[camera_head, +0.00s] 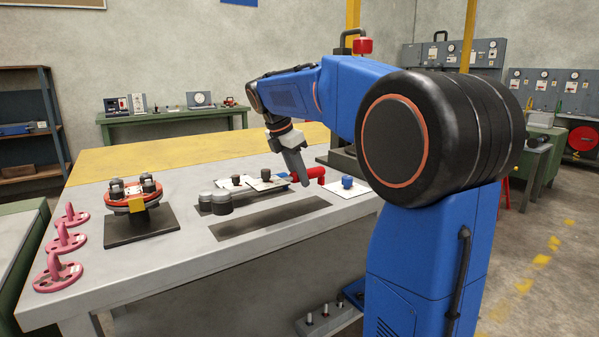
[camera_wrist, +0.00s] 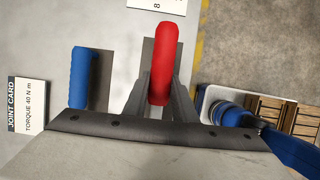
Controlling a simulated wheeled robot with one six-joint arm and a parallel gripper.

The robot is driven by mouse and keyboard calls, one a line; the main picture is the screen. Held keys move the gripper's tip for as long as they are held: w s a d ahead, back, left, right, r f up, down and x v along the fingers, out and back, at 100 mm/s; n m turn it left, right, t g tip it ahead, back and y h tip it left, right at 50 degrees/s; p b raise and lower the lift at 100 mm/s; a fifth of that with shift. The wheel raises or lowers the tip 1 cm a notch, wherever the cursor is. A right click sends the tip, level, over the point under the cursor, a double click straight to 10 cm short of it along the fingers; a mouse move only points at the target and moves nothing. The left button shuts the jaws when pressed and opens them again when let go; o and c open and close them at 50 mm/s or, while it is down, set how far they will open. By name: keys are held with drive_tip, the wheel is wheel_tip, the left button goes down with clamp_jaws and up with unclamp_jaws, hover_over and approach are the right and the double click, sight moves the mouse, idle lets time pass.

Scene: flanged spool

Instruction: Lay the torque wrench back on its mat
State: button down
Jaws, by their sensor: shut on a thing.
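My gripper (camera_head: 303,181) hangs over the right part of the grey workbench, shut on a red-handled tool that I take for the torque wrench (camera_head: 311,174). In the wrist view, its red grip (camera_wrist: 164,58) shows between the two fingers of my gripper (camera_wrist: 160,102). The far end of the tool is hidden, and I cannot tell its height above the bench. A dark grey rectangular mat (camera_head: 262,218) lies bare on the bench, in front of and left of my gripper. I cannot tell whether the grey strip behind the red grip is mat or shadow.
A blue-handled thing (camera_head: 347,182) is on a white card to the right; a blue handle also shows in the wrist view (camera_wrist: 80,78). A red flanged part (camera_head: 137,203) stands on a dark plate (camera_head: 125,231). Grey cylinders (camera_head: 214,205) and pink posted discs (camera_head: 58,271) are left.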

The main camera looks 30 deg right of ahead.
sight(279, 179)
drive_tip(key=shift+f, duration=2.75)
drive_tip(key=c, duration=1.4)
unclamp_jaws()
drive_tip(key=v, duration=1.7)
drive_tip(key=shift+r, duration=0.15)
drive_tip(key=s+a+f+m+t+y, duration=0.1)
drive_tip(key=s+a+f+m, duration=0.2)
drive_tip(key=s+f+m, duration=0.3)
drive_tip(key=s+a+f+m+t+y, duration=0.2)
drive_tip(key=s+f+m, duration=0.4)
drive_tip(key=s+f, duration=0.8)
drive_tip(key=s+a+f+m+t+y, duration=0.1)
drive_tip(key=s+a+f+m, duration=0.3)
drive_tip(key=s+f, duration=0.6)
drive_tip(key=shift+a+m+t, duration=0.2)
drive_tip(key=shift+m+t, duration=0.1)
drive_tip(key=shift+m, duration=0.9)
